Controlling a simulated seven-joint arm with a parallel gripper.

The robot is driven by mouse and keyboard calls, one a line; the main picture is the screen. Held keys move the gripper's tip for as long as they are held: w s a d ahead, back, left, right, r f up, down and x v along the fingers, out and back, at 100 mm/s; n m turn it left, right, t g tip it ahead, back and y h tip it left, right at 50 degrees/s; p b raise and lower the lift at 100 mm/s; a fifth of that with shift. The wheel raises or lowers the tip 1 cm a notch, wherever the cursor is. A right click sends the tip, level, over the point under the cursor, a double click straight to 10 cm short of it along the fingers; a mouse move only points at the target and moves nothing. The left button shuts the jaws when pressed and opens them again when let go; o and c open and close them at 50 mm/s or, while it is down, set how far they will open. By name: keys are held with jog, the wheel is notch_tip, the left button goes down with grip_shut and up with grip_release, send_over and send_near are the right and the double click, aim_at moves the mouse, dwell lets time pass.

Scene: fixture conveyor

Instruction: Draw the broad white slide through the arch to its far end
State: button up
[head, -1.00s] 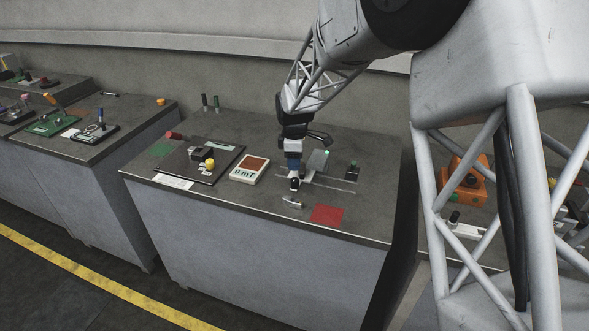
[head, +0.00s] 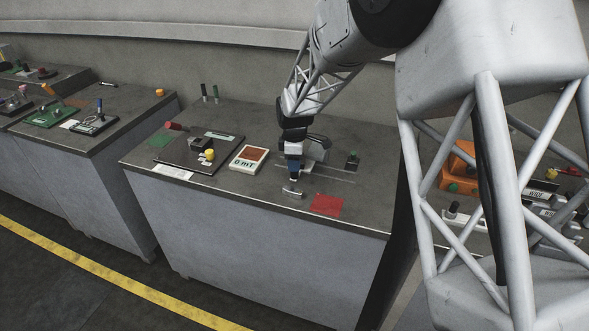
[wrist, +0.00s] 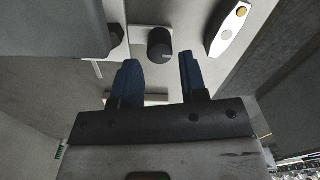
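My gripper (wrist: 160,62) is open, its two dark blue fingers apart with a black round knob (wrist: 160,42) in line with the gap between their tips; neither finger clearly touches it. The knob stands by a white flat piece (wrist: 119,51), which seems to be the broad slide and runs toward a grey block (wrist: 60,40), probably the arch. In the head view my gripper (head: 294,180) points down at the bench, just left of the grey arch (head: 317,150). My gripper hides most of the slide and knob there.
A curved white piece with a yellow dot (wrist: 227,33) lies beside the knob; a red square (head: 327,205) is at the bench's front.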

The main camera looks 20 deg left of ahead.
jog(key=shift+f, duration=1.6)
grip_shut()
